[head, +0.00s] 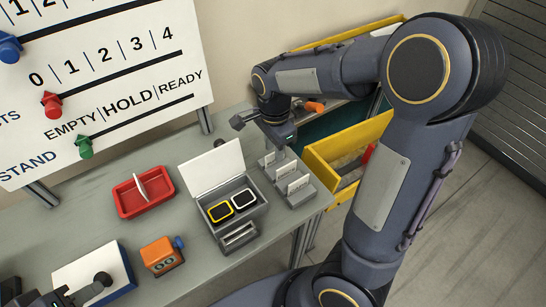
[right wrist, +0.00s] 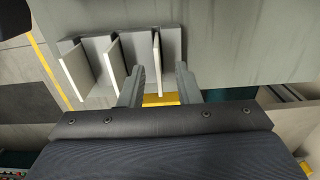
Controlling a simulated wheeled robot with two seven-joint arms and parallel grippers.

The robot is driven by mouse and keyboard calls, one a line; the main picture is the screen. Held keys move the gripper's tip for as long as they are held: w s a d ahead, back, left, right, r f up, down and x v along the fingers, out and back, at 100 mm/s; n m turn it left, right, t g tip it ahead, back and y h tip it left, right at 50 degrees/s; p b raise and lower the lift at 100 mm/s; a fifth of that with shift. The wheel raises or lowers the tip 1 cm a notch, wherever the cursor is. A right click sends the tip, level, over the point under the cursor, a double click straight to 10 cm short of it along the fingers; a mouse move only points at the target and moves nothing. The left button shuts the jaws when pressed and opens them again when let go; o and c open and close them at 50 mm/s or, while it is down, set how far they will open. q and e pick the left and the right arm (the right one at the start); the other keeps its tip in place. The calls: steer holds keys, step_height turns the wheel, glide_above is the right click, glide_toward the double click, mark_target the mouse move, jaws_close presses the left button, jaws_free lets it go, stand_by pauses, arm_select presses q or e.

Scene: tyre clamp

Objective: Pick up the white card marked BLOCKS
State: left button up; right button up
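A grey stepped rack (head: 300,199) holds three white cards at the right end of the table. In the right wrist view the cards (right wrist: 73,77) (right wrist: 115,62) (right wrist: 158,62) stand edge-on in the rack (right wrist: 87,47), so no marking on them can be read and I cannot tell which says BLOCKS. My right gripper (right wrist: 161,72) is open above the rack. The rightmost card lines up with the gap between its fingers, with nothing gripped. My left gripper (head: 88,291) is at the bottom left, partly cut off, its jaw state unclear.
A red tray (head: 128,207) holds a white upright piece. An open grey box (head: 262,212) with a raised white lid stands left of the rack. An orange device (head: 158,254) and a blue-white box (head: 92,268) are nearer. Yellow bins (head: 322,170) stand beyond the table's right edge.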

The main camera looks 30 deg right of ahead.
steer(key=shift+d+f, duration=0.1)
steer(key=shift+f, duration=1.2)
steer(key=shift+s, duration=0.1)
jaws_close()
steer(key=shift+r, duration=0.1)
